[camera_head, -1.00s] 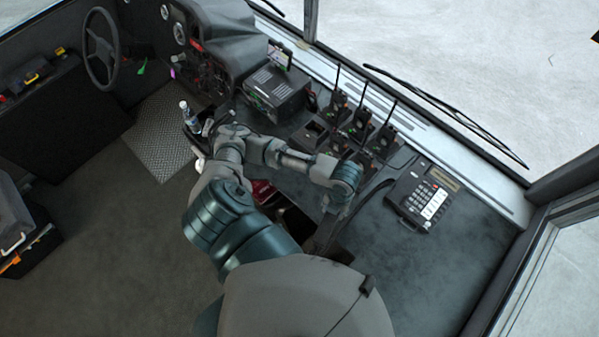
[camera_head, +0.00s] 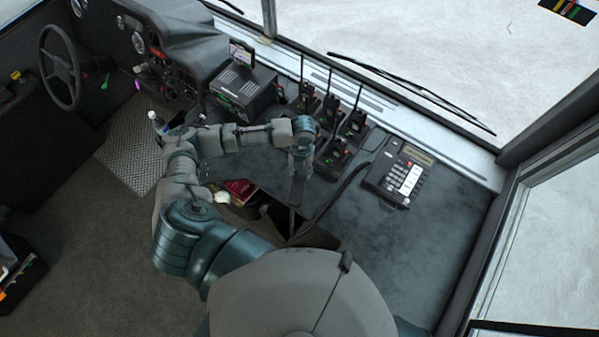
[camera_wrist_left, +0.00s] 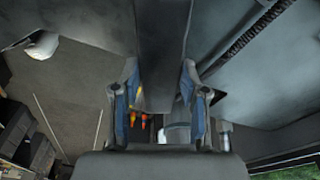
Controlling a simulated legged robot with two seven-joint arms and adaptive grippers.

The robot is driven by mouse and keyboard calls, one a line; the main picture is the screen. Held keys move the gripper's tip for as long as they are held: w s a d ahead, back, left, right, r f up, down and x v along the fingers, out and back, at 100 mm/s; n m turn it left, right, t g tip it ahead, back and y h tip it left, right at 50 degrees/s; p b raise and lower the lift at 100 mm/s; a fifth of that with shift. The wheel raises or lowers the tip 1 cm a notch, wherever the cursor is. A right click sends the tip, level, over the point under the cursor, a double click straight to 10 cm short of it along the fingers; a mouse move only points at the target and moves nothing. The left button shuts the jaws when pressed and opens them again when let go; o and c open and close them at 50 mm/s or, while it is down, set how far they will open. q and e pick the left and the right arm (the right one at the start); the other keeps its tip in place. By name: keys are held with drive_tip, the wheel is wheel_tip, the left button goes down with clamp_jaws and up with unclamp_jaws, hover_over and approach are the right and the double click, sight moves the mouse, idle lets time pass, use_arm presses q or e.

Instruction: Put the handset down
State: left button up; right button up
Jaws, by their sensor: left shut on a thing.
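The dark handset (camera_head: 298,188) hangs in my left gripper (camera_head: 301,158) as a narrow bar, left of the desk phone base (camera_head: 400,176). In the wrist view the handset (camera_wrist_left: 162,45) passes between the two blue-padded fingers of my left gripper (camera_wrist_left: 160,95), which is shut on it. The phone base lies on the dark console top with its keypad showing. A dark cord (camera_head: 340,192) curves near the handset; it also shows in the wrist view (camera_wrist_left: 248,42). Whether the handset touches the console is unclear. My right gripper is out of view.
Several radios with antennas (camera_head: 330,112) stand in chargers behind my gripper. A boxy black device (camera_head: 243,88) is further left. The console top (camera_head: 400,235) is bare in front of the phone base. An open recess with red items (camera_head: 240,190) lies below the console edge.

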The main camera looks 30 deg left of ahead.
sight(299, 174)
use_arm(q)
drive_tip(key=shift+w, duration=0.25)
drive_tip(key=shift+f, duration=0.3)
wheel_tip(299, 174, down, 2)
drive_tip(key=shift+f, duration=0.2)
drive_tip(key=shift+a+f, duration=0.1)
drive_tip(key=shift+f, duration=0.15)
drive_tip(key=shift+a, duration=0.2)
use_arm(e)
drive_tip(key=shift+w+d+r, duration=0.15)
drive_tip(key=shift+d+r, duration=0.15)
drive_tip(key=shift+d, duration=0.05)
use_arm(q)
drive_tip(key=shift+f, duration=0.15)
drive_tip(key=shift+f, duration=0.15)
drive_tip(key=o, duration=1.3)
drive_tip(key=shift+d, duration=0.1)
drive_tip(key=shift+c, duration=0.2)
drive_tip(key=shift+d, duration=0.1)
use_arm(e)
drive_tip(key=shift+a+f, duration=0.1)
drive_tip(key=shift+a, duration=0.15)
